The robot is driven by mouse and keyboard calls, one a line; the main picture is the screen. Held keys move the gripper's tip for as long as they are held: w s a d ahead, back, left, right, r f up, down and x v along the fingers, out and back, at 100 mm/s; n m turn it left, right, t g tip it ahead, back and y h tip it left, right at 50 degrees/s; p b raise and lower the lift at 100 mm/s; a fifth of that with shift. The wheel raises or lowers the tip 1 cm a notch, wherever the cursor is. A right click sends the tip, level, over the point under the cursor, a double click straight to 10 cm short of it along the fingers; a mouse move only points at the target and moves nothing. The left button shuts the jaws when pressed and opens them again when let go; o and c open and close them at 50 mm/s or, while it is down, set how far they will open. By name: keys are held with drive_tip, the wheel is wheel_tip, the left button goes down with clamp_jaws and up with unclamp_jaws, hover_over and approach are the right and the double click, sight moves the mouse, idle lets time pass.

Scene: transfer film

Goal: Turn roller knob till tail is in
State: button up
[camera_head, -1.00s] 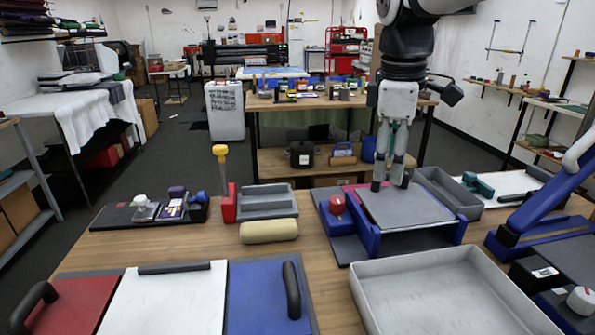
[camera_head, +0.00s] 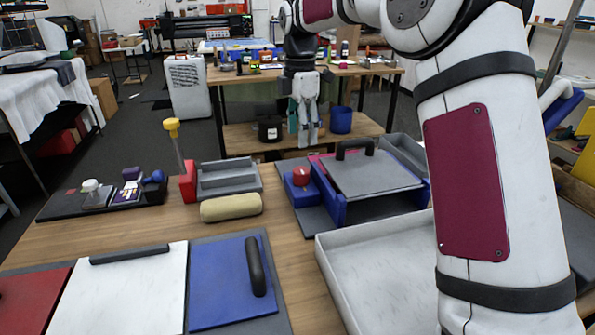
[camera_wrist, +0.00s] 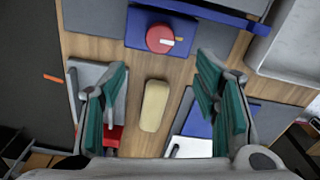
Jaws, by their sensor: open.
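The red round knob (camera_head: 301,176) sits on a blue block at the left side of a blue-sided device with a grey flat top (camera_head: 372,174). In the wrist view the knob (camera_wrist: 160,38) shows from above, with a pale pointer mark on it. My gripper (camera_head: 306,143) is open and empty, fingers pointing down, and appears above and behind the knob in the head view. In the wrist view its fingers (camera_wrist: 163,66) are spread wide, with the knob ahead of them and apart from them. I cannot make out any tail in either view.
A beige roll (camera_head: 231,207) lies left of the device, beside a grey stepped holder (camera_head: 229,184) and a red stand with a yellow-topped post (camera_head: 187,175).

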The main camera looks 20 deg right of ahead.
sight(300, 170)
wheel_tip(300, 170, down, 12)
drive_tip(key=shift+r, duration=0.15)
idle(0.3)
drive_tip(key=c, duration=1.1)
